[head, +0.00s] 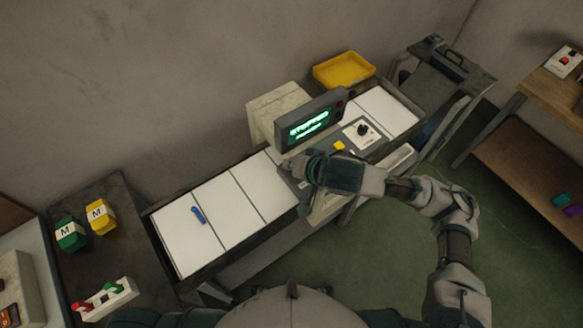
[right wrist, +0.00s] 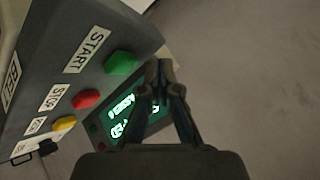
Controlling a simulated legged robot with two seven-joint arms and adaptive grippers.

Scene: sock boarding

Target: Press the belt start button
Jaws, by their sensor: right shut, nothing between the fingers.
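The belt control box (right wrist: 60,70) fills the left of the right wrist view. It carries a green button (right wrist: 122,62) beside a START label, a red button (right wrist: 86,99) beside a STOP label, and a yellow button (right wrist: 64,124). My right gripper (right wrist: 161,70) is shut and empty. Its fingertips appear just right of the green button; I cannot tell whether they touch it. In the head view my right gripper (head: 292,170) is over the machine, in front of the lit display (head: 309,125), and seems to hide the button box. My left gripper is not in view.
White belt panels (head: 228,210) run along the machine, with a blue object (head: 198,214) on one. A dial panel (head: 361,131) and a yellow tray (head: 343,70) are at the right. Green (head: 70,234) and yellow (head: 100,217) blocks marked M stand on the left table.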

